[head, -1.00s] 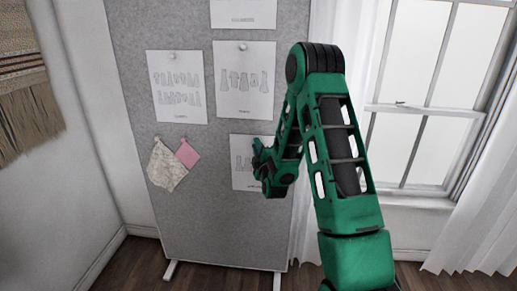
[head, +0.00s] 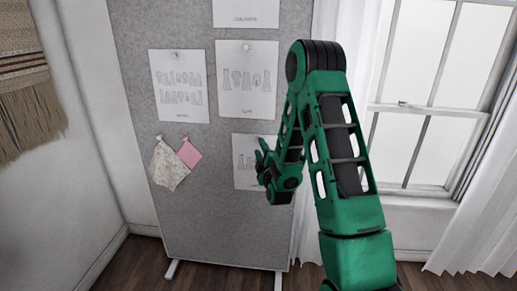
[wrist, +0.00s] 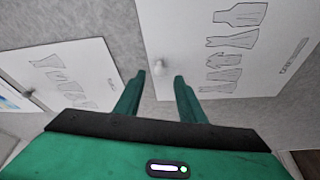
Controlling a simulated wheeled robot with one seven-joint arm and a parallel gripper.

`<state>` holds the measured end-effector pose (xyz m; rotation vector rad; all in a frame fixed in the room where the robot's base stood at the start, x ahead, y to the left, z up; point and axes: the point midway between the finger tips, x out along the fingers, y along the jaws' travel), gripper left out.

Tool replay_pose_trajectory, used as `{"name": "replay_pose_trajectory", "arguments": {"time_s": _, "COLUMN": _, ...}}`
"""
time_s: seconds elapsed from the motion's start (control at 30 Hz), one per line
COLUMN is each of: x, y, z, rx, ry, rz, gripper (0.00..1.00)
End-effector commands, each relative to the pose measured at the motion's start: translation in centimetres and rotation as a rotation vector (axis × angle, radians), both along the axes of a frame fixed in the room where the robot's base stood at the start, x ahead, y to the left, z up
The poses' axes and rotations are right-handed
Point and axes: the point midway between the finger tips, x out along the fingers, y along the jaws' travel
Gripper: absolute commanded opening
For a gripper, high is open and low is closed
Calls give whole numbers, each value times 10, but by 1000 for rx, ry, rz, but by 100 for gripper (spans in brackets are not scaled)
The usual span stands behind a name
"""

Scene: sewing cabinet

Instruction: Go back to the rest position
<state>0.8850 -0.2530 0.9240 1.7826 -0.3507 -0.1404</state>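My green gripper (wrist: 157,85) shows in the wrist view with its two fingers apart and nothing between them. Beyond the fingers is a grey pinboard with a pinned pattern sheet. In the head view my green arm is raised and bent, and my gripper (head: 262,155) is small there, in front of the lower right part of the pinboard (head: 225,225). It partly covers the lowest pattern sheet (head: 247,178). I cannot tell the exact gap between my gripper and the board.
Several pattern sheets (head: 180,85) are pinned on the board, with a pale fabric swatch (head: 168,166) and a pink one (head: 190,153). A window (head: 430,100) with white curtains (head: 485,225) is at the right. A woven hanging (head: 30,105) is at the left. Wooden floor (head: 140,265) lies below.

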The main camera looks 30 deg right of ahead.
Motion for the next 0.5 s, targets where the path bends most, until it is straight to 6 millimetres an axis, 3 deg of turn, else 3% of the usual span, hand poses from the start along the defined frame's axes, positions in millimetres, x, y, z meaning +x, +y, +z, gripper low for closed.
{"name": "replay_pose_trajectory", "arguments": {"time_s": 0.3, "x": -55, "y": 18, "z": -6, "rx": 0, "ry": 2, "rz": 0, "gripper": 36}}
{"name": "replay_pose_trajectory", "arguments": {"time_s": 0.5, "x": -72, "y": 23, "z": -8, "rx": 1, "ry": 2, "rz": 0, "gripper": 36}}
